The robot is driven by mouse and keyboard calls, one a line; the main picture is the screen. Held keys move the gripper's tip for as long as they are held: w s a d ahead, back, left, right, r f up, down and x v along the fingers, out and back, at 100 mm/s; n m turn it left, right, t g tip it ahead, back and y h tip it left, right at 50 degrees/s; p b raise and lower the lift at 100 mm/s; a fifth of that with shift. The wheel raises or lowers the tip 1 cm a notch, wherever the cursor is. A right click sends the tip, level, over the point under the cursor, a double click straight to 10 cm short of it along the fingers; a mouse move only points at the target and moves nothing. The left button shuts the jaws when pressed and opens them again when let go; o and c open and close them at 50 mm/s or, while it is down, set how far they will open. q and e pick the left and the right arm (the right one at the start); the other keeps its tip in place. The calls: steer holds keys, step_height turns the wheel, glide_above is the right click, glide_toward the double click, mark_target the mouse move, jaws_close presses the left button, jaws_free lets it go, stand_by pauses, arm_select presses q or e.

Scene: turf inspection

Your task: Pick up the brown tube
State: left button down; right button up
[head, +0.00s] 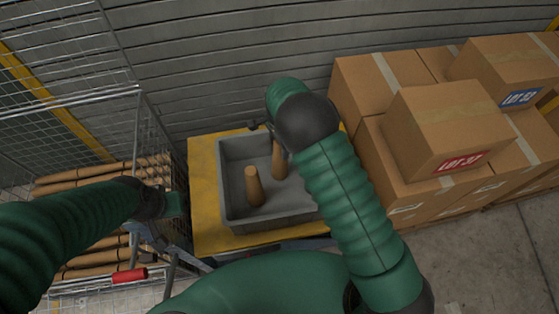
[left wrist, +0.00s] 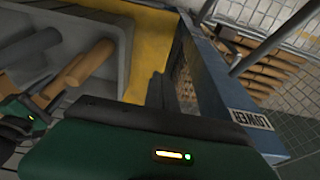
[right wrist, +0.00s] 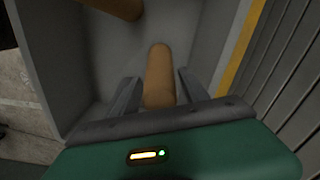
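One tube (head: 254,187) is left of centre in the head view. The other tube (head: 279,161) is farther back and right, beside my right arm. In the right wrist view, a tube (right wrist: 160,75) lies between the two fingers of my right gripper (right wrist: 158,88), with narrow gaps showing. That gripper (head: 262,128) is partly hidden by its arm in the head view. My left gripper (head: 174,204) is outside the bin, left of the table; its fingers cannot be made out.
A wire cage (head: 70,110) at the left holds several stacked brown tubes (head: 100,176). Cardboard boxes (head: 440,125) are stacked right of the table. A red-handled thing (head: 130,275) is at the lower left. A slatted wall (head: 230,60) stands behind. Concrete floor (head: 480,265) is clear at lower right.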

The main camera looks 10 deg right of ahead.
steer(key=shift+d, duration=0.1)
jaws_close()
steer(key=shift+r, duration=0.1)
